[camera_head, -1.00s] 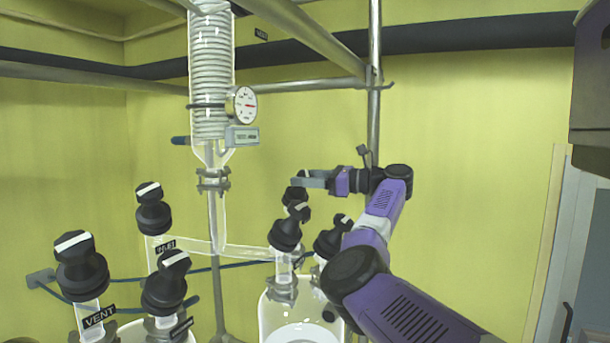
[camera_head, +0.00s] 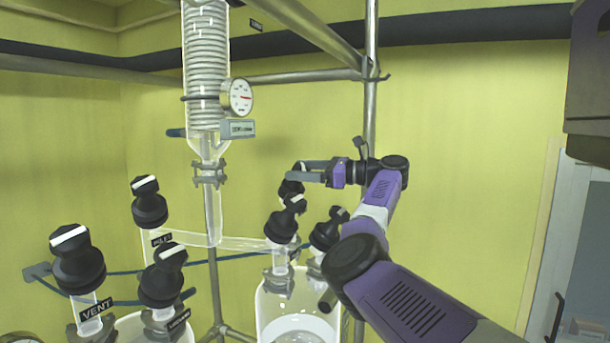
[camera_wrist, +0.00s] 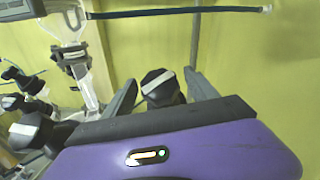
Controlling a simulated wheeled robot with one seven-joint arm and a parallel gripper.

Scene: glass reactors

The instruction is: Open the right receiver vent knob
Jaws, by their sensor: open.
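My gripper (camera_head: 302,171) is open at the back of the right glass receiver (camera_head: 268,310), beside the rearmost black knob (camera_head: 291,188). In the wrist view, a black knob with a white stripe (camera_wrist: 160,86) sits between the two grey fingers of my gripper (camera_wrist: 164,92), with room on both sides. No contact is visible. Two more black knobs with white marks, a front one (camera_head: 281,225) and a right one (camera_head: 328,231), stand on this receiver. I see no readable label on these knobs, so I cannot tell from markings which is the vent.
Left are several striped black knobs, including one with a VENT label (camera_head: 97,309) below it. A glass coil condenser (camera_head: 206,70) with a gauge (camera_head: 237,97) hangs above. A vertical metal post (camera_head: 370,90) stands behind my arm. Open space lies right of my arm.

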